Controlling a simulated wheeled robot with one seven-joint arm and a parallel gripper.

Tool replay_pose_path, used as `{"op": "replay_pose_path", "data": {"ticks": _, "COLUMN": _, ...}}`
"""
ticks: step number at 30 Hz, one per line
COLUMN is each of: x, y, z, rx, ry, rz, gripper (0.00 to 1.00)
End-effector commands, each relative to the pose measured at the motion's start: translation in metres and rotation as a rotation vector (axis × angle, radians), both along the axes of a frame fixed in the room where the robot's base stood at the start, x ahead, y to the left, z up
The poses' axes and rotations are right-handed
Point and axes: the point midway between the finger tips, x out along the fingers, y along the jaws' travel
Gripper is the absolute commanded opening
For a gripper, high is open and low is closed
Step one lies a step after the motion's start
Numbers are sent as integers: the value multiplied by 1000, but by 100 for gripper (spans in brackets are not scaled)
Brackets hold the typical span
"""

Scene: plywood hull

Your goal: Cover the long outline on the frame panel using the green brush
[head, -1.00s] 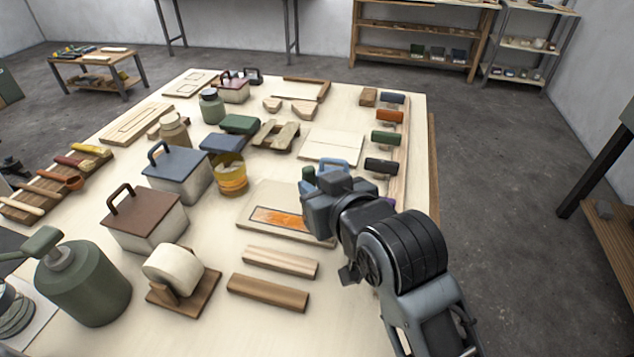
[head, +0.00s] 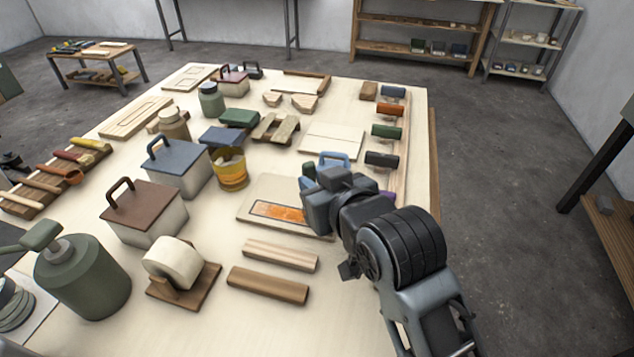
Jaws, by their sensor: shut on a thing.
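The frame panel (head: 255,190) is a pale board lying flat on the table, left of my gripper. A long dark-edged outline on it holds an orange area (head: 278,213); its right end is hidden behind my gripper. My gripper (head: 312,215) is over the right part of the panel, seen from behind, with its fingertips hidden.
A yellow pot (head: 231,173) stands left of the panel. Two wooden strips (head: 280,254) lie in front. A blue handle (head: 335,158) shows behind my gripper. Rollers, including a green one (head: 387,132), line the right edge. Lidded boxes (head: 148,205) stand at left.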

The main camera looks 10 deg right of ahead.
Motion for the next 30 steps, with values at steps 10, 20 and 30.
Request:
{"op": "replay_pose_path", "data": {"ticks": 10, "x": 0, "y": 0, "z": 0, "rx": 0, "ry": 0, "rz": 0, "gripper": 0}}
{"op": "replay_pose_path", "data": {"ticks": 20, "x": 0, "y": 0, "z": -4, "rx": 0, "ry": 0, "rz": 0, "gripper": 0}}
{"op": "replay_pose_path", "data": {"ticks": 30, "x": 0, "y": 0, "z": -9, "rx": 0, "ry": 0, "rz": 0, "gripper": 0}}
